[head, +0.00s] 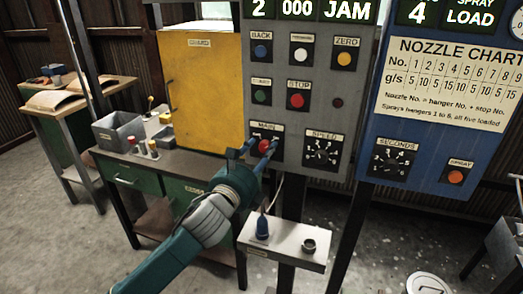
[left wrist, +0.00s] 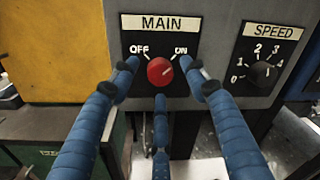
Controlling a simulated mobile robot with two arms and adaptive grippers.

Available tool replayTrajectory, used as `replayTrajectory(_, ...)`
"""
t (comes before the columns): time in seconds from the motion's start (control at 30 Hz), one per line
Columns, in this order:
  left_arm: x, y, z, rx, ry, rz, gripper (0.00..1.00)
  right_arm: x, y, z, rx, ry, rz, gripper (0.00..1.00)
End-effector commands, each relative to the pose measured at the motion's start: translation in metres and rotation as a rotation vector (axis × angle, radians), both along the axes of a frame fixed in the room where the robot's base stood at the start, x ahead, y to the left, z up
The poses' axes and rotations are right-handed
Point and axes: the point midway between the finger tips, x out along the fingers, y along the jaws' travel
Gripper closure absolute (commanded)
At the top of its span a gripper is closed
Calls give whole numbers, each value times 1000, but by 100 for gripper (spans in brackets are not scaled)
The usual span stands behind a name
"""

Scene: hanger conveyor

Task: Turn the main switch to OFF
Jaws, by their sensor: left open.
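The main switch is a red round knob (head: 264,146) under a MAIN label on the grey control panel (head: 290,75). In the left wrist view the knob (left wrist: 160,71) has OFF marked at its upper left and ON at its upper right. Its mark appears to point toward ON. My left gripper (head: 252,150) is in front of the knob, its blue fingers spread open. In the left wrist view the fingers of the left gripper (left wrist: 160,78) sit left, right and below the knob, with no clear contact. My right gripper is not in view.
A SPEED dial (left wrist: 262,72) is right of the switch. Several push buttons, including red STOP (head: 297,100), are above. A yellow guard box (head: 203,90) stands left. A small shelf (head: 285,243) with a blue-handled item is below. A blue panel (head: 440,150) stands right.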

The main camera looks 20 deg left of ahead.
Motion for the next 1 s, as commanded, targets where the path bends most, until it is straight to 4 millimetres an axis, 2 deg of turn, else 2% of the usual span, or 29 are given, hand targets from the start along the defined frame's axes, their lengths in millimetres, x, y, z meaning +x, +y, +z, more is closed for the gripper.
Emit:
replayTrajectory(0.13,7,-1,0,-2,1,-1,54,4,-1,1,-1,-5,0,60)
replayTrajectory(0.37,7,-1,0,-1,1,-1,54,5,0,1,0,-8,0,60)
replayTrajectory(0.6,7,-1,-1,-2,1,-1,99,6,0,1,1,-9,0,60)
replayTrajectory(1.0,7,-2,-1,-66,4,-1,99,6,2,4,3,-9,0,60)
